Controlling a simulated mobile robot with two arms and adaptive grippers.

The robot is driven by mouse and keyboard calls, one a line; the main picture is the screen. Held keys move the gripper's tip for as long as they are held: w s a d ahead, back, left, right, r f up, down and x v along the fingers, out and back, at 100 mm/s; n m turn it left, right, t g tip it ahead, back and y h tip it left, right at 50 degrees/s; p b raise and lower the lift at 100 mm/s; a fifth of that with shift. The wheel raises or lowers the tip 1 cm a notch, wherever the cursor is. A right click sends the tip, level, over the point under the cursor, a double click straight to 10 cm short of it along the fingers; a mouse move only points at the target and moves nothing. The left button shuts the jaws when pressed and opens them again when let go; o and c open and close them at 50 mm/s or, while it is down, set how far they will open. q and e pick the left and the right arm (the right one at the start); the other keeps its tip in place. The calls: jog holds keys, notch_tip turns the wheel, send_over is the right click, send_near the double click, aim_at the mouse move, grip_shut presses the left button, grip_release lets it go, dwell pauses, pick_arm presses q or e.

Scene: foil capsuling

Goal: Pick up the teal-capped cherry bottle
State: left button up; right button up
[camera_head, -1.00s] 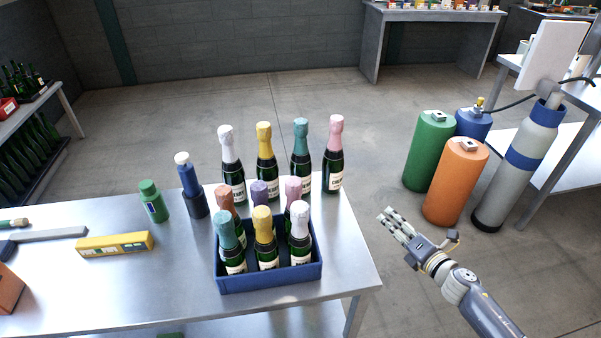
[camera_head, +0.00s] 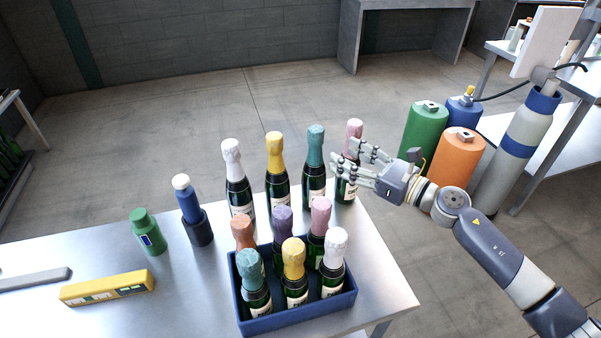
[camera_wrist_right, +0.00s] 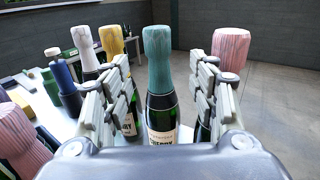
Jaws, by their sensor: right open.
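The teal-capped cherry bottle (camera_head: 314,165) stands upright in the back row on the table, between a yellow-capped and a pink-capped bottle. In the right wrist view the teal-capped bottle (camera_wrist_right: 159,75) shows between my fingers, its label partly readable. My right gripper (camera_head: 345,162) is open and empty, to the right of that bottle in the head view, in front of the pink-capped bottle (camera_head: 354,128). Whether a finger touches the bottle, I cannot tell. A second teal-capped bottle (camera_head: 250,268) stands in the blue crate. My left gripper is out of view.
The blue crate (camera_head: 300,316) with several capped bottles is at the table's front. Yellow-capped (camera_head: 275,155) and white-capped (camera_head: 232,160) bottles stand left of the teal one. A green bottle (camera_head: 147,232) and a blue one (camera_head: 187,200) stand further left.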

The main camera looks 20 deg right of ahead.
aim_at(322, 140)
jog(key=x, duration=0.1)
jog(key=p+x, duration=0.1)
jog(key=x, duration=0.1)
jog(key=shift+w+a+r, duration=0.25)
jog(key=shift+r, duration=0.05)
jog(key=shift+w+a+f+p, duration=0.1)
jog(key=shift+w+a+p, duration=0.05)
jog(key=shift+w+p, duration=0.15)
jog(key=x, duration=0.1)
jog(key=p+x, duration=0.1)
jog(key=x, duration=0.1)
jog(key=p+x, duration=0.1)
jog(key=x, duration=0.1)
jog(key=shift+a+r, duration=0.1)
jog(key=shift+r, duration=0.2)
jog(key=shift+w+a+f, duration=0.1)
jog(key=shift+w+a, duration=0.05)
jog(key=shift+w, duration=0.1)
jog(key=shift+c, duration=0.3)
grip_shut()
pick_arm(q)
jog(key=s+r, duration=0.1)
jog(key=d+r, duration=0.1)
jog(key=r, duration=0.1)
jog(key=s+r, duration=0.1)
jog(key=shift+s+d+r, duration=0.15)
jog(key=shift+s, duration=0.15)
